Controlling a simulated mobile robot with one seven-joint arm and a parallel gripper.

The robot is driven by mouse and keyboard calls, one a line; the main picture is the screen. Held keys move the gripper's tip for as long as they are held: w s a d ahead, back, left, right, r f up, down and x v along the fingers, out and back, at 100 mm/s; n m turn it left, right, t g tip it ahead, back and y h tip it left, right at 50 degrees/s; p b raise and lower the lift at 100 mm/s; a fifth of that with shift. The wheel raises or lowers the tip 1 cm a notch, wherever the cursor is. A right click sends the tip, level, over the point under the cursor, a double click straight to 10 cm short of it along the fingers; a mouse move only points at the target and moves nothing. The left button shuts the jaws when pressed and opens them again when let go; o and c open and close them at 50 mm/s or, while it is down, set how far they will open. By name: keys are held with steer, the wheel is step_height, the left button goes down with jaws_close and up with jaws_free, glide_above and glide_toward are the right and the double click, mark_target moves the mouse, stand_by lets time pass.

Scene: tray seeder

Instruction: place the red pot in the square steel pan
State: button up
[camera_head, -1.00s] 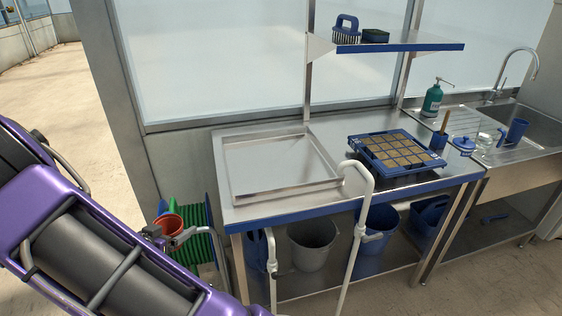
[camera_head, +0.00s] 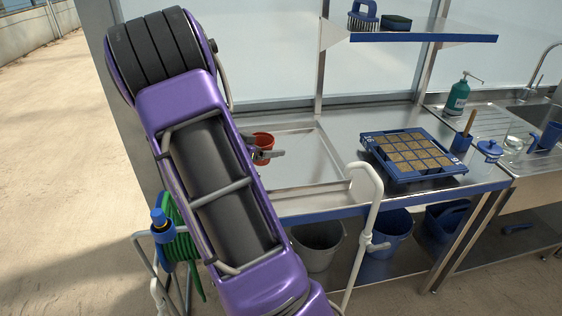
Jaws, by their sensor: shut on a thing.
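The small red pot (camera_head: 264,141) is upright at the left end of the steel bench, seen over the left part of the square steel pan. My gripper (camera_head: 262,154) is shut on the red pot; my purple arm hides most of the gripper. The square steel pan (camera_head: 326,150) is shallow and empty where it shows, and its left side is hidden behind my arm. I cannot tell whether the pot touches the pan floor or is held above it.
A blue seed tray (camera_head: 413,176) with brown cells sits on the bench right of the pan. A pale bent rail (camera_head: 372,215) stands in front of the bench. A shelf (camera_head: 425,38) with a brush hangs above. A green hose reel (camera_head: 178,232) is at lower left.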

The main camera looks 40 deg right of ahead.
mark_target(269, 183)
step_height(269, 183, down, 10)
steer(key=shift+r+b, duration=0.2)
steer(key=shift+b, duration=0.8)
steer(key=shift+f, duration=0.1)
steer(key=shift+f, duration=0.15)
steer(key=o, duration=1.1)
steer(key=shift+r, duration=0.2)
steer(key=shift+a+r, duration=0.2)
steer(key=shift+a, duration=0.1)
steer(key=p+v, duration=0.1)
steer(key=v, duration=1)
steer(key=shift+a+p, duration=0.2)
steer(key=shift+p, duration=0.1)
